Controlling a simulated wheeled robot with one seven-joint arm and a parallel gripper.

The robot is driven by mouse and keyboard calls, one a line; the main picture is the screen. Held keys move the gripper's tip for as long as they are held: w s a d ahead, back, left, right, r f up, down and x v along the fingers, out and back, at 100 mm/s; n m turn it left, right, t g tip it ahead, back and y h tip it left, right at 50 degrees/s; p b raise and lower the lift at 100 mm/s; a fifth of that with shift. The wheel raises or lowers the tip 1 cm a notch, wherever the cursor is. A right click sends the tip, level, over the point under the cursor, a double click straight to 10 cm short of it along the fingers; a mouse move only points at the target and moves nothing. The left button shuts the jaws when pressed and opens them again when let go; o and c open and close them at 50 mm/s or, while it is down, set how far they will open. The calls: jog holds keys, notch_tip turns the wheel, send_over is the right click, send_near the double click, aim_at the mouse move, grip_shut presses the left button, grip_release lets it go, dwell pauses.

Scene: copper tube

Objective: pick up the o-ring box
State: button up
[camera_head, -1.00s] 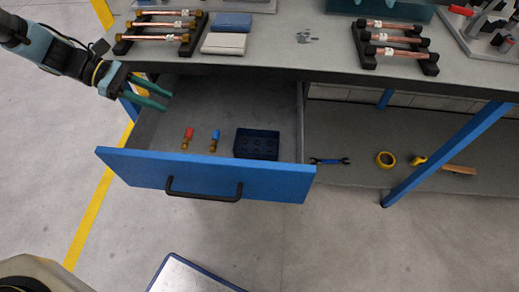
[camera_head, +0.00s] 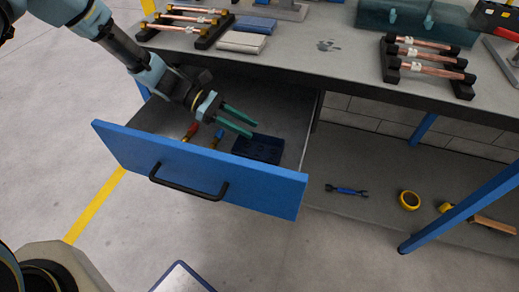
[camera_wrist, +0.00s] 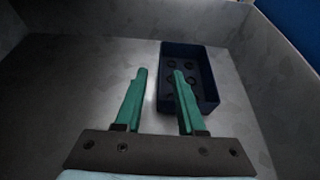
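The o-ring box (camera_head: 262,150) is a dark blue open box lying in the open drawer, near its right side. In the wrist view the box (camera_wrist: 206,64) shows several dark rings inside. My gripper (camera_head: 245,126) is over the drawer, just above and left of the box in the head view. In the wrist view my gripper (camera_wrist: 158,78) has its two green fingers apart with nothing between them. The right finger overlaps the box's left edge in the picture; the left finger is over bare drawer floor.
The drawer's blue front (camera_head: 190,168) and side walls surround the box. The workbench top (camera_head: 300,62) overhangs the drawer's back. Copper tubes sit in racks on the bench.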

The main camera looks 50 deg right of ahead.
aim_at(261, 136)
jog(key=shift+f+p+x, duration=0.15)
jog(key=shift+p+x, duration=0.3)
jog(key=shift+x, duration=0.9)
jog(key=shift+f+p+x, duration=0.15)
jog(key=shift+p+x, duration=0.25)
jog(key=shift+x, duration=0.9)
jog(key=shift+w, duration=0.15)
grip_shut()
